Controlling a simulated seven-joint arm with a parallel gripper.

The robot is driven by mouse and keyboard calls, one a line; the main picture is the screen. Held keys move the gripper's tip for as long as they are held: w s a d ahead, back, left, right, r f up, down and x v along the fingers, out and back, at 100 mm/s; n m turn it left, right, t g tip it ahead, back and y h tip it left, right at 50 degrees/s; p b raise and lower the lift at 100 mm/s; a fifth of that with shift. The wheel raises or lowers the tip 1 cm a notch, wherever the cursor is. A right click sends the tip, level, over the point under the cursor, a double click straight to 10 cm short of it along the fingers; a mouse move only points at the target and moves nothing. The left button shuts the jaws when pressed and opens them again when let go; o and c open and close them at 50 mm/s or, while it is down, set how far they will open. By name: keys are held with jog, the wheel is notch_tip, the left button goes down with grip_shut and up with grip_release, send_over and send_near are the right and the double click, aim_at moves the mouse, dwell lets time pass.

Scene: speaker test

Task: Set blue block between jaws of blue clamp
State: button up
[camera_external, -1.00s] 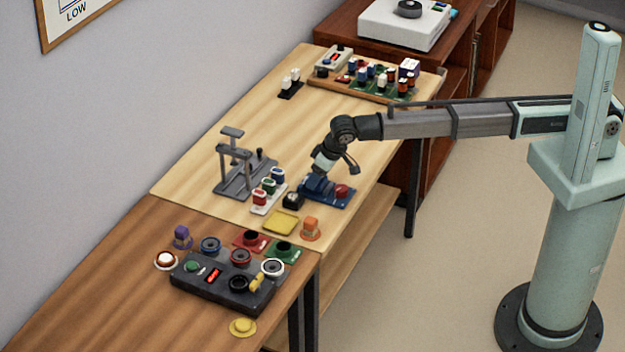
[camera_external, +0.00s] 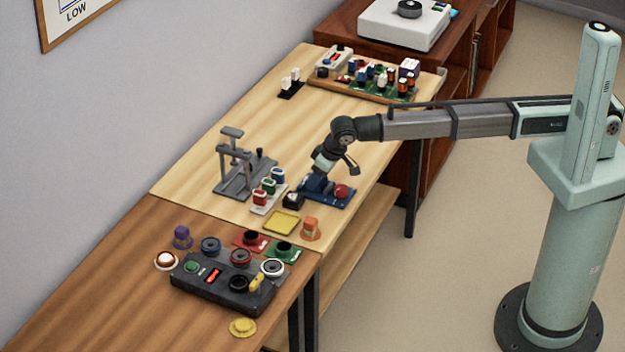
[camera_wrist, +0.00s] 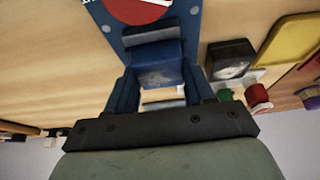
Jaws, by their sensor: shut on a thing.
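The blue clamp (camera_external: 343,200) lies on the light wooden table in the external view, with a red round knob (camera_external: 341,190) at its right. My gripper (camera_external: 316,177) points down over the clamp's left part. In the wrist view, the clamp's blue base (camera_wrist: 190,18) and red disc (camera_wrist: 137,8) are at the top. My gripper (camera_wrist: 158,82) is shut on a blue block (camera_wrist: 158,65) between its fingers. The block is close to the clamp's base. Blue on blue, I cannot tell whether it sits between the jaws or touches them.
A grey press (camera_external: 240,178) is further left. A dark button panel (camera_external: 222,281) is in front. Bare table lies behind the clamp.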

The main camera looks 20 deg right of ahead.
jog(key=shift+f, duration=0.15)
jog(key=o, duration=1.2)
jog(key=shift+r, duration=3.5)
